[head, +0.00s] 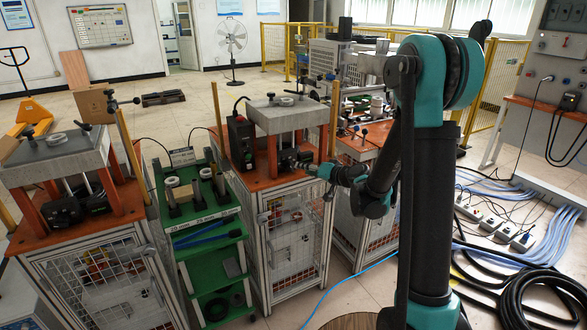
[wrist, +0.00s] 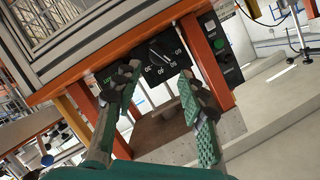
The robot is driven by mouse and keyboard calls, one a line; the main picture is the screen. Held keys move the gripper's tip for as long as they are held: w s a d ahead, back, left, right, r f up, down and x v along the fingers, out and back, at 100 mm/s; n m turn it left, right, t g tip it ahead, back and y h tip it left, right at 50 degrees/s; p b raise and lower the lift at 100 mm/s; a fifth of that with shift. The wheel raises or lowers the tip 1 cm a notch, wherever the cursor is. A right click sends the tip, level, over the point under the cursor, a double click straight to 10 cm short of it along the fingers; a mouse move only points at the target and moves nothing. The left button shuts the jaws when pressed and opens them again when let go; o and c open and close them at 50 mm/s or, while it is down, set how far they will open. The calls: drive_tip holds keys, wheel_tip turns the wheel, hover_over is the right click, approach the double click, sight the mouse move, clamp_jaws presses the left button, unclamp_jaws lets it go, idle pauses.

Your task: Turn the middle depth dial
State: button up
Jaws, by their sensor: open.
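The middle depth dial (wrist: 160,58) is a black face with white numbers and a pointer, set in the orange-legged frame of the middle station. It appears rotated in the wrist view. My gripper (wrist: 157,77) is open, with its two green-padded fingers on either side of the dial's lower part in the picture. The fingers look empty, and I cannot tell whether they touch the dial.
A similar station (head: 55,158) stands left, with a green tool cart (head: 212,240) between the two. Another orange-topped bench (head: 365,150) is behind my arm. In the wrist view, orange posts (wrist: 205,62) frame the dial. Cables and hoses (head: 525,275) lie on the floor at right.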

sight(291, 167)
drive_tip(key=x, duration=0.7)
drive_tip(key=shift+w+a+f, duration=0.1)
drive_tip(key=shift+w+a, duration=0.1)
drive_tip(key=shift+a, duration=0.1)
drive_tip(key=c, duration=0.8)
drive_tip(key=shift+c, duration=0.2)
drive_tip(key=n+h, duration=0.1)
drive_tip(key=n, duration=0.2)
drive_tip(key=shift+s+a+t+h, duration=0.2)
drive_tip(key=shift+t+h, duration=0.1)
drive_tip(key=shift+h, duration=0.1)
drive_tip(key=shift+a+n+t+h, duration=0.1)
drive_tip(key=shift+n+t+h, duration=0.6)
drive_tip(key=shift+n, duration=0.9)
